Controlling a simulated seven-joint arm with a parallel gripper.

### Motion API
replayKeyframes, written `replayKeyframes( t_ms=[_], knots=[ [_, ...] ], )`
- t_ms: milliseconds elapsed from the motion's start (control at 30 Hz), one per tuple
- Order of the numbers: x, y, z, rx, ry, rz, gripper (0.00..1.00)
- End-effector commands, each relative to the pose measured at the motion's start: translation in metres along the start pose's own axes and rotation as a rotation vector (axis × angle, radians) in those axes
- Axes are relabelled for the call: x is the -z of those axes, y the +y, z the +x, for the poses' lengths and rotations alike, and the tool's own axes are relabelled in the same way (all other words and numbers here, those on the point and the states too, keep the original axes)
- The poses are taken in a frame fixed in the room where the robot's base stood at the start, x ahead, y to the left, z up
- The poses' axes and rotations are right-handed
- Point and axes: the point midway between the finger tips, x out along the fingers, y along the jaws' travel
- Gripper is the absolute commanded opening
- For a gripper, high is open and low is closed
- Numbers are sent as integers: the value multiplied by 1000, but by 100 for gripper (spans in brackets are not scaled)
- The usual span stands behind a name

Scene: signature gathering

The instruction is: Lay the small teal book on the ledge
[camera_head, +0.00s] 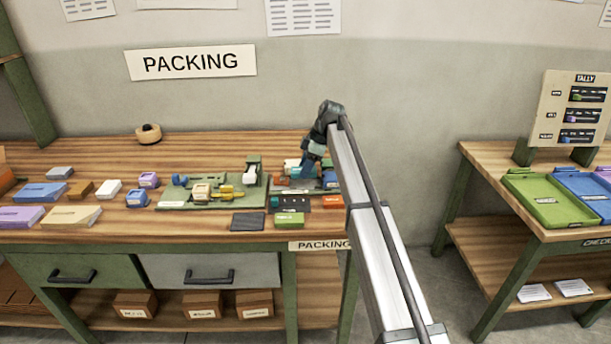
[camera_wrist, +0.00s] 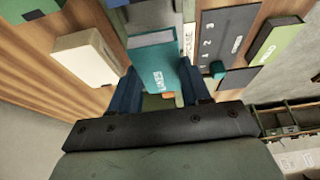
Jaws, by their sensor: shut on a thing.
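The small teal book (camera_wrist: 152,62) has white lettering on its spine and pale page edges. In the wrist view it sits between the two blue fingers of my gripper (camera_wrist: 160,92), which is shut on it. In the head view my gripper (camera_head: 308,168) is low over the right part of the packing bench, partly behind my arm. The book is hard to make out there. Below it is a dark grey station with a numbered panel (camera_wrist: 224,40), also in the head view (camera_head: 298,203). I cannot tell which part is the ledge; my gripper and the book hide some of the station.
A green book (camera_head: 289,219) lies at the bench front, and an orange block (camera_head: 332,202) is beside the panel. A cream block (camera_wrist: 88,57) is close left of the fingers in the wrist view. A green fixture (camera_head: 210,190) stands to the left. A dark pad (camera_head: 247,221) is bare.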

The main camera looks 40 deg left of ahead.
Motion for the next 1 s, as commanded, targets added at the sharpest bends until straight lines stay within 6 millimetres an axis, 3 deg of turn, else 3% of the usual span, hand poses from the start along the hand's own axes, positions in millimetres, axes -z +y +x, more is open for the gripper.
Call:
replayKeyframes(
  t_ms=[300,700,733,1000],
  knots=[
    [-13,0,31,1,0,0,17],
    [-14,0,34,1,0,0,17],
    [-14,0,34,1,0,0,50],
    [-14,0,34,1,0,0,72]
  ],
)
